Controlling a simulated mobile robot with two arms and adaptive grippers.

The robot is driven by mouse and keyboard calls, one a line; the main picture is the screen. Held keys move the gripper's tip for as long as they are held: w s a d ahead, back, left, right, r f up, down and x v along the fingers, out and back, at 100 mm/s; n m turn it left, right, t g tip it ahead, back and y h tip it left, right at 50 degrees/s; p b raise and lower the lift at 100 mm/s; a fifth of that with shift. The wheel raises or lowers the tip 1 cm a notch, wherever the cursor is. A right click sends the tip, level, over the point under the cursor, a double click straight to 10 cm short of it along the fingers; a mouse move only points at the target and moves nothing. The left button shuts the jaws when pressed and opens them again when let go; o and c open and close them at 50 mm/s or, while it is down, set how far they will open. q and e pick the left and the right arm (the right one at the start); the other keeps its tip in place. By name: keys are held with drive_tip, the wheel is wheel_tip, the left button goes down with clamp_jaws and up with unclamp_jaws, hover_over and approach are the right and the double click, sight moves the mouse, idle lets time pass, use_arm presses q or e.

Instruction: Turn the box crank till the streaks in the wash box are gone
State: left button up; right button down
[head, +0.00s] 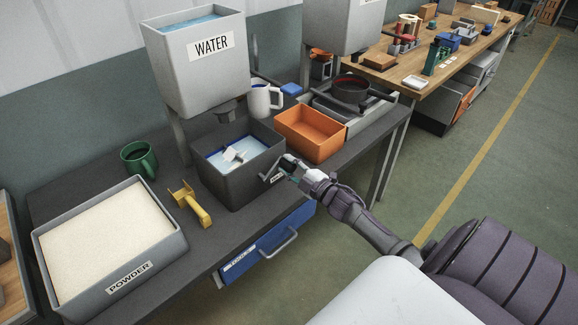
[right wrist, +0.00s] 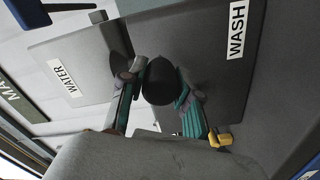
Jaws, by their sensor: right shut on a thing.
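The dark grey wash box (head: 222,187) stands on the dark bench under the water tank. It holds pale blue liquid (head: 222,164) with a whitish paddle (head: 234,154) in it. The liquid looks whitish in places, but I cannot make out separate streaks at this size. My right gripper (head: 284,168) is at the box's front right side, shut on the crank (head: 267,171). In the right wrist view the crank's black round knob (right wrist: 160,82) sits between my two fingers, in front of the WASH label (right wrist: 236,30). My left gripper is out of view.
A grey powder tray (head: 172,250), yellow scoop (head: 192,205) and green mug (head: 139,160) stand left. The water tank (head: 180,75) is above. A white mug (head: 264,99), orange bin (head: 310,155) and dark pan (head: 350,90) lie behind and right. A blue drawer (head: 262,252) is below.

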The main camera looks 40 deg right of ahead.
drive_tip(key=c, duration=0.8)
unclamp_jaws()
drive_tip(key=s+d, duration=0.1)
drive_tip(key=s, duration=1.1)
